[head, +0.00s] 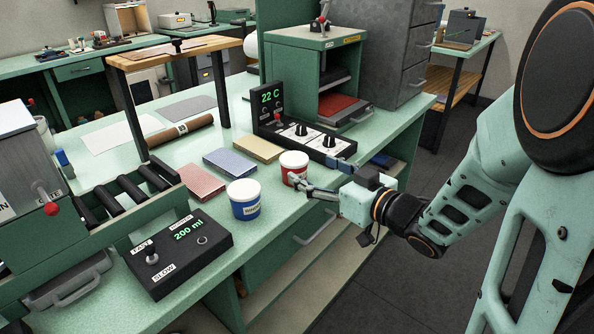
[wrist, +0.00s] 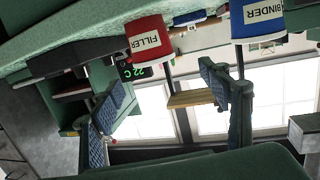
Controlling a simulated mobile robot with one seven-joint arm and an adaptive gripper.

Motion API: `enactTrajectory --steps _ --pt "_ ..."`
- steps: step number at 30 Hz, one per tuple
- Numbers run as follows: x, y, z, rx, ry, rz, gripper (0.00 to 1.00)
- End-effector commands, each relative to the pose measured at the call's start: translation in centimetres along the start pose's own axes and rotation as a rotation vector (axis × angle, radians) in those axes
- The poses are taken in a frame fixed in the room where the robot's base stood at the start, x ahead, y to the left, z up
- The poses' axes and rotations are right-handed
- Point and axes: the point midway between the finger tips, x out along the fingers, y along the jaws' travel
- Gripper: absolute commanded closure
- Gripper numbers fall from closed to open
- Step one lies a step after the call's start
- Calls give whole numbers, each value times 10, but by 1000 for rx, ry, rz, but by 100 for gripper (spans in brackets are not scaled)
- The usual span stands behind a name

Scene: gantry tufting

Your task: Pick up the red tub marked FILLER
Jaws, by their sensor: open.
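The red tub marked FILLER (head: 292,171) stands upright on the green bench, with a white rim and top. In the wrist view, which is upside down, the same tub (wrist: 146,36) shows its white FILLER label above the space between my fingertips. I cannot tell whether a finger touches the tub.
A blue tub marked BINDER (head: 244,206) stands to the left of the red tub. A black control box (head: 308,138) with a 22 C display is close behind. Red, blue and yellow flat pieces (head: 230,162) lie nearby. A 200 ml box (head: 178,252) is front left.

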Motion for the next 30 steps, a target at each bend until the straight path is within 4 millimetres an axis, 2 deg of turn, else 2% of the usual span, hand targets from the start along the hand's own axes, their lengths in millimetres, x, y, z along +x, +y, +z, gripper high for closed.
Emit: enactTrajectory --steps 4,11,17,21,30 --pt "26 0 1 -2 0 -3 30" --pt "44 2 2 -1 -1 0 30" --pt "73 8 11 -2 -2 -1 30" --pt "88 8 9 -3 0 1 30" --pt "92 9 8 -1 -1 3 32"
